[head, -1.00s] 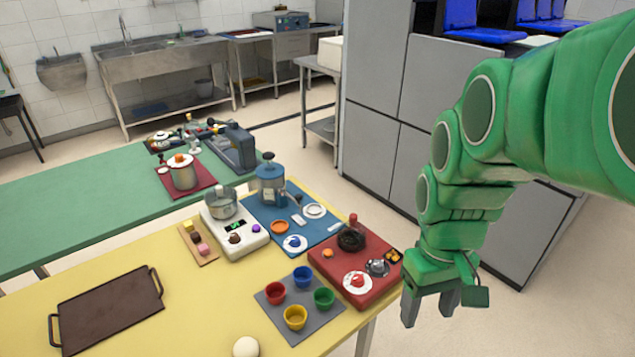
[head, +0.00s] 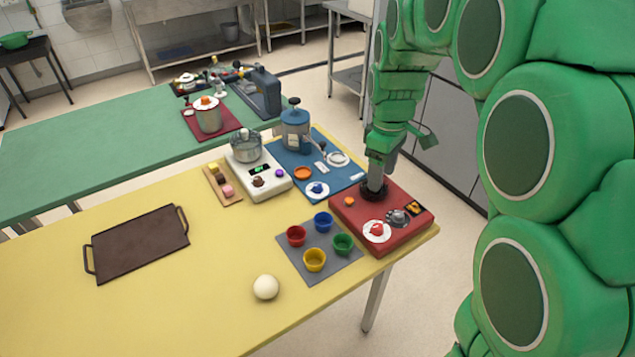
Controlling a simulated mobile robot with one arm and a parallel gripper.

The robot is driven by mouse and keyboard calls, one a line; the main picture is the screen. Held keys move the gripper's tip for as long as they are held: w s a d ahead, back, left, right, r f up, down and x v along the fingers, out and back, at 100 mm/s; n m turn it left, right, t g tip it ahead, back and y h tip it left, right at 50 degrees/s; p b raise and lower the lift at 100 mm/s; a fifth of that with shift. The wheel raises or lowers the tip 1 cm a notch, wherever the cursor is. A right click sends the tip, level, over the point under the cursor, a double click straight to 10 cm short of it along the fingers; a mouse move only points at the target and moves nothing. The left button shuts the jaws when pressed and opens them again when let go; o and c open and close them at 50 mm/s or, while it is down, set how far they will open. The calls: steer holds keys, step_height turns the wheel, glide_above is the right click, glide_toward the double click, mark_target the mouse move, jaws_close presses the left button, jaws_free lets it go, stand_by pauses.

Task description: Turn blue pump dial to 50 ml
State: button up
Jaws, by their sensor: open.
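The blue pump (head: 296,132) stands on a blue board (head: 345,183) at the table's right side. A white dial with a blue knob (head: 318,188) lies at the front of that board; its pointer and markings are too small to read. My gripper (head: 376,180) is open and points down over a black round part (head: 374,194) on the red board (head: 350,218), right of the blue dial and apart from it. Whether the fingers touch the black part I cannot tell. They hide what stands on it.
The red board also carries a white dial with a red knob (head: 376,230). A grey mat (head: 335,265) with coloured cups lies in front. A white scale (head: 270,187) with a pot is on the left. A brown tray (head: 138,244) and a white ball (head: 265,287) lie on the yellow table.

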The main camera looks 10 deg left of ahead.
steer(key=w+a+f+n, duration=0.4)
steer(key=w+a+f, duration=0.1)
steer(key=w+a, duration=0.25)
steer(key=n, duration=0.5)
glide_above(317, 185)
steer(key=shift+t, duration=0.4)
step_height(317, 185, down, 8)
steer(key=shift+s+d+f, duration=0.1)
steer(key=shift+f, duration=3.9)
steer(key=c, duration=1)
